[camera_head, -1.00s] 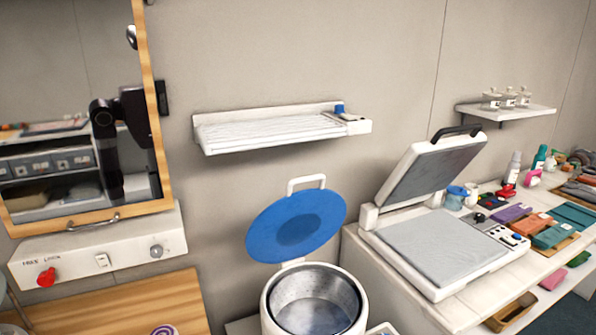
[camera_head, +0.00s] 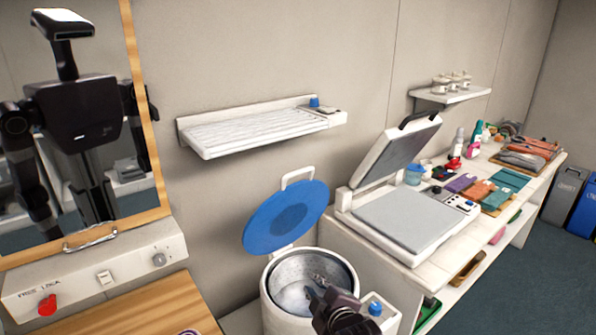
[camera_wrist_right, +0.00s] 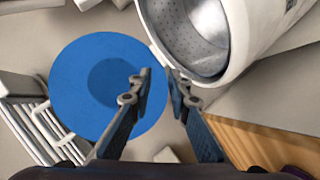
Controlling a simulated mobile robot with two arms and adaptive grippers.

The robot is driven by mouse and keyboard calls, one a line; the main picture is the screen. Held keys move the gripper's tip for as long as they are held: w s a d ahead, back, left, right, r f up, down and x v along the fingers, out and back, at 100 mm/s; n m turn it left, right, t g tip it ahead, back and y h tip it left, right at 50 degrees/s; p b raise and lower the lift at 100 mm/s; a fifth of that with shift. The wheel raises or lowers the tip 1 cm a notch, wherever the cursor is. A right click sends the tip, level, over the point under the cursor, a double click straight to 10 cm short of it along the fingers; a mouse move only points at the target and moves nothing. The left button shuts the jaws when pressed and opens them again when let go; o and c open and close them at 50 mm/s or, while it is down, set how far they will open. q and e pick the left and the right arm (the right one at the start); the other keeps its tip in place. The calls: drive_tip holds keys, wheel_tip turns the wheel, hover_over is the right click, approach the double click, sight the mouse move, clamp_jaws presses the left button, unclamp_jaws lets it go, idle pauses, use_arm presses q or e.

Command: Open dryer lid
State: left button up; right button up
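The dryer (camera_head: 285,325) is a white round tub with a bare metal drum. Its round blue lid (camera_head: 265,222) stands raised and tilted back behind the drum opening, with a white loop handle (camera_head: 297,176) above it. In the right wrist view the lid (camera_wrist_right: 75,85) is at the left and the dryer (camera_wrist_right: 240,40) at the upper right. My right gripper (camera_head: 322,282) overlaps the front right of the drum opening in the head view. Its fingers (camera_wrist_right: 158,74) are apart with nothing between them. My left gripper is not directly in view.
A white wall shelf (camera_head: 235,143) hangs above the lid. A press with a raised top (camera_head: 385,160) stands on the white counter at the right. A wooden surface (camera_head: 165,310) and a mirror (camera_head: 60,50) are at the left. Open floor (camera_head: 545,270) shows at the right.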

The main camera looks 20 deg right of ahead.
drive_tip(key=w+r+n+t, duration=0.2)
drive_tip(key=w+r, duration=0.3)
drive_tip(key=r, duration=0.4)
drive_tip(key=n+t, duration=0.4)
approach(300, 172)
drive_tip(key=w, duration=0.3)
drive_tip(key=shift+h, duration=0.4)
drive_tip(key=shift+w+d+r+p, duration=0.1)
drive_tip(key=shift+w+p, duration=0.65)
drive_tip(key=shift+w, duration=1.2)
drive_tip(key=shift+w+d+r+p, duration=0.15)
drive_tip(key=shift+w+p, duration=0.6)
drive_tip(key=shift+w, duration=1.2)
drive_tip(key=shift+a, duration=0.1)
drive_tip(key=shift+c, duration=0.2)
clamp_jaws()
